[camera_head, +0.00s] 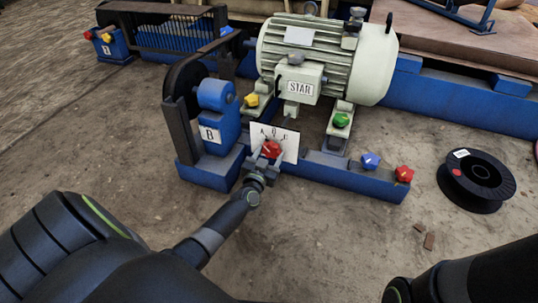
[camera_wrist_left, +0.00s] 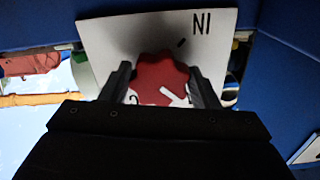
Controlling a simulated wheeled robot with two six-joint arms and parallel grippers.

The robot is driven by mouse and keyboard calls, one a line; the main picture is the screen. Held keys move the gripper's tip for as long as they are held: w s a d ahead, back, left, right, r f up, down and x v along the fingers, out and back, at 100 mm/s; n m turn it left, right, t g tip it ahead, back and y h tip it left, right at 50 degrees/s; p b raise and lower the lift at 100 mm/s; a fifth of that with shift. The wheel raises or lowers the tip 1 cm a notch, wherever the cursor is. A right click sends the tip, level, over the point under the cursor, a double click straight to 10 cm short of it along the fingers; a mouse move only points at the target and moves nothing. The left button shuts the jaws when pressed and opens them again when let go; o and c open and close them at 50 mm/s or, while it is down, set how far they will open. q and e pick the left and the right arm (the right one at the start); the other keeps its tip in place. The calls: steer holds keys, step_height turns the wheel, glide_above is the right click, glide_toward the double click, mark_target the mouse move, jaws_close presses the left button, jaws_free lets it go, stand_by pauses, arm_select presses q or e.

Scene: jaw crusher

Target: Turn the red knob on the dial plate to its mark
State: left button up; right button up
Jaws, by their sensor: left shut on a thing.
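The white dial plate (camera_head: 290,150) stands on the blue frame below the motor, with small letters along its top edge. The red knob (camera_head: 271,147) sits on its face. My left gripper (camera_head: 267,160) is shut on this knob, its fingers on either side. In the left wrist view the lobed red knob (camera_wrist_left: 158,75) lies between the two dark fingers of the gripper (camera_wrist_left: 160,78). A white pointer line shows on the knob's lower right. The plate (camera_wrist_left: 115,32) shows a short black mark and upside-down lettering; its lower part is hidden. My right gripper is out of view.
A pale motor (camera_head: 310,55) marked STAR stands behind the plate. Yellow (camera_head: 251,100), green (camera_head: 341,120), blue (camera_head: 370,160) and another red knob (camera_head: 404,174) sit nearby. A black spool (camera_head: 478,182) lies at right. The floor in front is mostly clear.

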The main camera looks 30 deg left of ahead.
arm_select(q)
steer(key=n, duration=0.2)
steer(key=n+p, duration=0.1)
steer(key=n, duration=0.1)
steer(key=shift+d+n, duration=0.2)
steer(key=shift+n, duration=0.2)
steer(key=n, duration=0.4)
steer(key=shift+w+d+n, duration=0.1)
steer(key=shift+n, duration=0.2)
steer(key=n, duration=0.4)
steer(key=shift+d+r, duration=0.1)
steer(key=shift+r, duration=0.05)
steer(key=n, duration=0.5)
steer(key=shift+r+n, duration=0.15)
steer(key=shift+n, duration=0.15)
steer(key=o, duration=1)
